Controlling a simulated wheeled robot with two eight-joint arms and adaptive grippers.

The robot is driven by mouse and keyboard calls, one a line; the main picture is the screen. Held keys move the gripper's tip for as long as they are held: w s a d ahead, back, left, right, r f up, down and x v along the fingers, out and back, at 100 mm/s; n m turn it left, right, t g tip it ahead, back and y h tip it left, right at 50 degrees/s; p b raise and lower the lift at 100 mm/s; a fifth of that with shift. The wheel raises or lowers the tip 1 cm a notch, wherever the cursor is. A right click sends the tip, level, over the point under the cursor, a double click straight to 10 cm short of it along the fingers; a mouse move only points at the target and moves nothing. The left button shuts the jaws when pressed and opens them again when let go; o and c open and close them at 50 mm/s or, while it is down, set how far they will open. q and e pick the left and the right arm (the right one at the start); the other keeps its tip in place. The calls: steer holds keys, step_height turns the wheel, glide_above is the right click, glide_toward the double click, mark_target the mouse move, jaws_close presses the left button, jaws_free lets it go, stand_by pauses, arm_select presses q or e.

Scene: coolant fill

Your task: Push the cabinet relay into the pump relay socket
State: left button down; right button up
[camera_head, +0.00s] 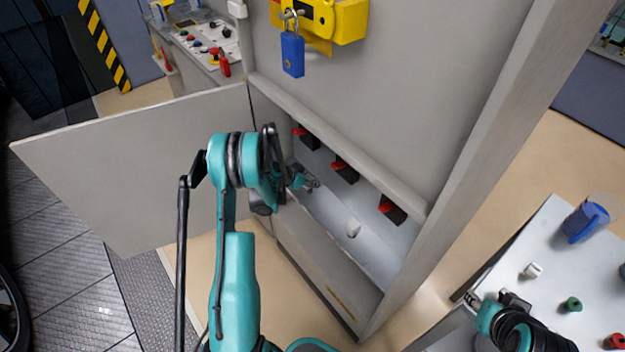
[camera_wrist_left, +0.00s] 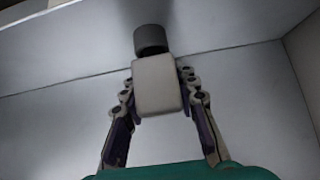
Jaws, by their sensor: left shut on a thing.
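My left gripper (camera_head: 308,182) reaches through the open door into the cabinet's lower compartment. In the left wrist view, its fingers (camera_wrist_left: 160,100) are shut on a pale grey block, which I take to be the cabinet relay (camera_wrist_left: 158,84). A dark grey round piece (camera_wrist_left: 151,39) shows just beyond the block's far end. It may be the pump relay socket. I cannot tell whether the two touch or are joined. In the head view the held block is too small to make out. My right gripper (camera_head: 473,299) is by the side table; its jaw opening is unclear.
A small white piece (camera_head: 352,229) sits farther right inside. The cabinet door (camera_head: 130,165) stands open at left. The side table (camera_head: 500,265) holds a blue jug (camera_head: 586,222) and small caps.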

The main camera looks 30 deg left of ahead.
arm_select(q)
steer(key=shift+f, duration=0.45)
steer(key=c, duration=1.1)
jaws_free()
steer(key=shift+f, duration=0.1)
steer(key=shift+s, duration=0.1)
steer(key=v, duration=1.2)
